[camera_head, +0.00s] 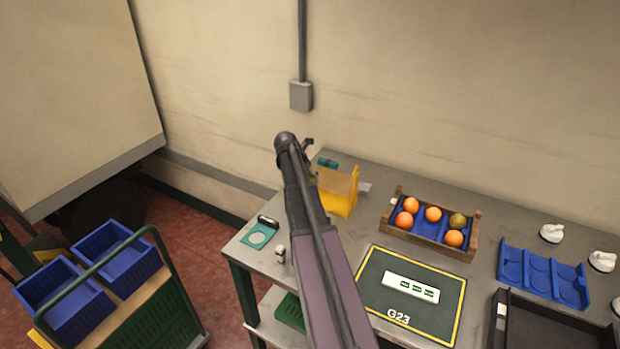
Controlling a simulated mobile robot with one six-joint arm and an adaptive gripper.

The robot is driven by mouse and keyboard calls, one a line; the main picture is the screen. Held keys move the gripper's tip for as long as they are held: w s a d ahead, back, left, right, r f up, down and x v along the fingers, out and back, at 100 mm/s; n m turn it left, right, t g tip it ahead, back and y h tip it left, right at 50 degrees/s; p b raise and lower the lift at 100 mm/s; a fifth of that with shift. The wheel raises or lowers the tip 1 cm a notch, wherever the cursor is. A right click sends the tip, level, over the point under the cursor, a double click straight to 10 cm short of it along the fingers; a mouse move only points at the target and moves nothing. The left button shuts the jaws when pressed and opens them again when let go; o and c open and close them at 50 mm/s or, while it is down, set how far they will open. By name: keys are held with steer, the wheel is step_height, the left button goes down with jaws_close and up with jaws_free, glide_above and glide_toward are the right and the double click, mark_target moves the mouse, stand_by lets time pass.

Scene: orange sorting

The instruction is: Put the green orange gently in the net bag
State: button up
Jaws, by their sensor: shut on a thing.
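My gripper (309,148) is at the end of my raised arm, near the wall and just left of the yellow bag-like holder. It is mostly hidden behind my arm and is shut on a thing. Only a small yellow-green sliver (312,173) of that thing shows below the gripper. The yellow holder (338,203) with a tan upper part stands at the table's back left; I cannot make out net mesh on it. An olive-green orange (458,220) lies in the wooden crate (426,246) at the right, beside several orange ones.
The grey table (372,186) holds a dark green G23 mat (375,308) with a white piece on it. A blue tray (541,275), white items (551,233) and a black bin (548,328) are at the right. A trolley (130,310) with blue baskets stands left.

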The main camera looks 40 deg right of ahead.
steer(key=shift+f+b, duration=0.85)
steer(key=shift+f, duration=0.1)
stand_by(0.4)
steer(key=o, duration=1)
steer(key=shift+o, duration=0.2)
steer(key=shift+r, duration=0.1)
steer(key=shift+r+p, duration=3.95)
steer(key=shift+p, duration=0.05)
